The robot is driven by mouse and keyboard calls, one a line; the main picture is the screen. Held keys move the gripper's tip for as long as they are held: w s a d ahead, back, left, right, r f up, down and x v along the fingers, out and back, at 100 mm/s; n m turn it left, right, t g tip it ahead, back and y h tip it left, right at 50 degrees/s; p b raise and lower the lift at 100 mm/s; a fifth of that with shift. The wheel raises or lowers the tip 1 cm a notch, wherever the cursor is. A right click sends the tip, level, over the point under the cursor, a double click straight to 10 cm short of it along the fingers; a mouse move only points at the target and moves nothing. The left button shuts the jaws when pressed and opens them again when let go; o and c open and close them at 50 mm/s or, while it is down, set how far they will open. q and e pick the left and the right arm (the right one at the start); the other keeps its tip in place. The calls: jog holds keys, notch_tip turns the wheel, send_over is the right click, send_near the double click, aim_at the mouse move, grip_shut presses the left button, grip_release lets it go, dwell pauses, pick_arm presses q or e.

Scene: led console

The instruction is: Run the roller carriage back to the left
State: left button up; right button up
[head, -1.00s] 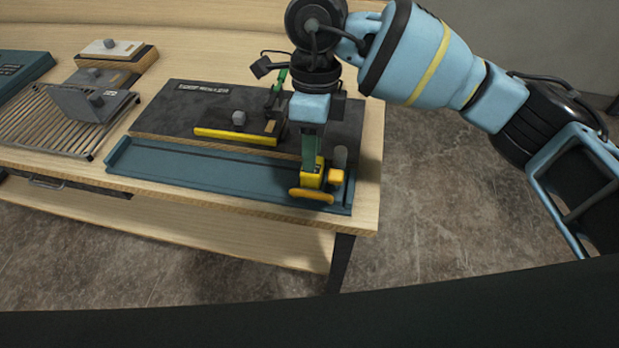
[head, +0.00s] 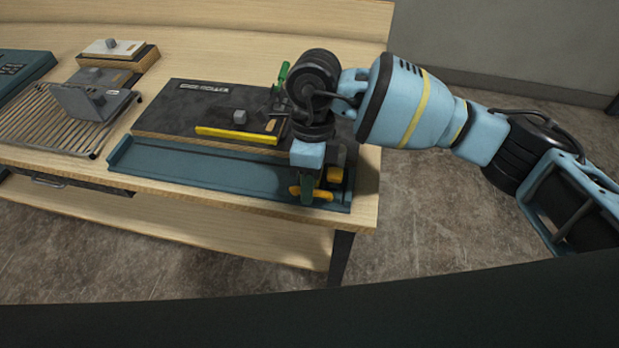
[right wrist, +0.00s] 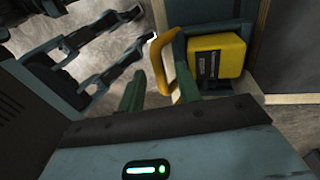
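The roller carriage (head: 334,174) is at the right end of the long teal tray (head: 200,170). Its yellow block (right wrist: 216,60) and curved yellow handle (right wrist: 163,65) show in the right wrist view. My right gripper (head: 307,188) is down at the handle from above, with a green finger in front of the handle's middle. In the right wrist view its two green fingers (right wrist: 157,82) stand apart with the handle showing between their tips; I cannot tell whether they touch it. The gripper and wrist hide much of the carriage. My left gripper is not in view.
A dark board (head: 190,110) with a yellow bar (head: 236,135) and a green-handled clamp (head: 282,75) lies behind the tray. A slatted rack (head: 50,125) stands at the left. The tray left of the carriage is clear. The table's right edge is close.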

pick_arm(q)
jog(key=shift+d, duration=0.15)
pick_arm(e)
grip_shut()
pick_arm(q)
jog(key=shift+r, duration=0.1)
pick_arm(e)
jog(key=shift+a, duration=0.15)
